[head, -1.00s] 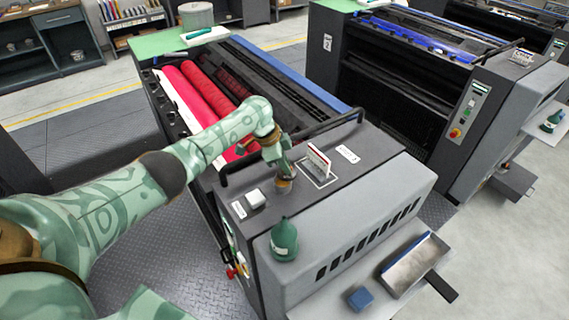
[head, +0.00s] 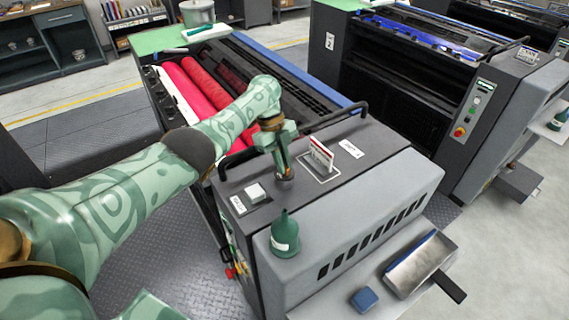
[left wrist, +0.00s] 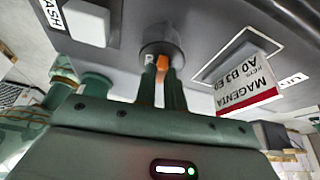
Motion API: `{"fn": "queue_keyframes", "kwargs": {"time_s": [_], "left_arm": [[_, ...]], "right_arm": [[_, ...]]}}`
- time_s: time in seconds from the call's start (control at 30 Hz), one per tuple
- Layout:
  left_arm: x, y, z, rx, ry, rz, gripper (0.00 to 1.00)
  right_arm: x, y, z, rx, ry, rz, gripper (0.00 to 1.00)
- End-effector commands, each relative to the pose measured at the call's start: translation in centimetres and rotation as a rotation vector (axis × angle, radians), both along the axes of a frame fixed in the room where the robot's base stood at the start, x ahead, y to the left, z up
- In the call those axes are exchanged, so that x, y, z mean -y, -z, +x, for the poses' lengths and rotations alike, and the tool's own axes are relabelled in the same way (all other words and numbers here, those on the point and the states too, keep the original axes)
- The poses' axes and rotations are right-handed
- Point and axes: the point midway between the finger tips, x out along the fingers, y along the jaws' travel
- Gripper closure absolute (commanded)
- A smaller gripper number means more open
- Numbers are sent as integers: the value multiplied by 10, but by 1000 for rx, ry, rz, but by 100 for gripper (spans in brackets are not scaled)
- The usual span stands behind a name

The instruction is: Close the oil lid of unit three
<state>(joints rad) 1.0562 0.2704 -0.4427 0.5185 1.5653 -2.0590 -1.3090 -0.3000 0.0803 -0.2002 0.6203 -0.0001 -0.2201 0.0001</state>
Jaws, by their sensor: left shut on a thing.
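My left gripper (head: 284,170) points down at the top of the near unit (head: 372,184), which has red rollers. It is shut on a small orange piece (left wrist: 160,68) at a round dark grey cap (left wrist: 162,48), which also shows in the head view (head: 284,182). The fingers (left wrist: 163,88) hide part of the orange piece and the cap. Whether the cap is fully seated cannot be told. My right gripper is not in view.
A card reading MAGENTA (head: 320,154) stands right of the cap. A white block (head: 256,192) sits to its left. A green bottle (head: 285,236) stands in front. A black rail (head: 293,140) runs behind. A second unit (head: 420,95) stands at right.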

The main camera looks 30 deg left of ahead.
Motion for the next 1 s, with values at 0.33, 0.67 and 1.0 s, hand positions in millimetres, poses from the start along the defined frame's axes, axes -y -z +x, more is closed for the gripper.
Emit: {"fn": "queue_keyframes", "kwargs": {"time_s": [0.33, 0.67, 1.0], "left_arm": [[-1, 1, -3, -1, 120, 0, 100], [-2, 0, -3, 0, 140, 1, 100], [-2, 0, -3, -1, 138, 1, 67]], "right_arm": [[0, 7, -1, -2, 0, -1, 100], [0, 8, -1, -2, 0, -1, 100], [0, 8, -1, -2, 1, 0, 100]]}}
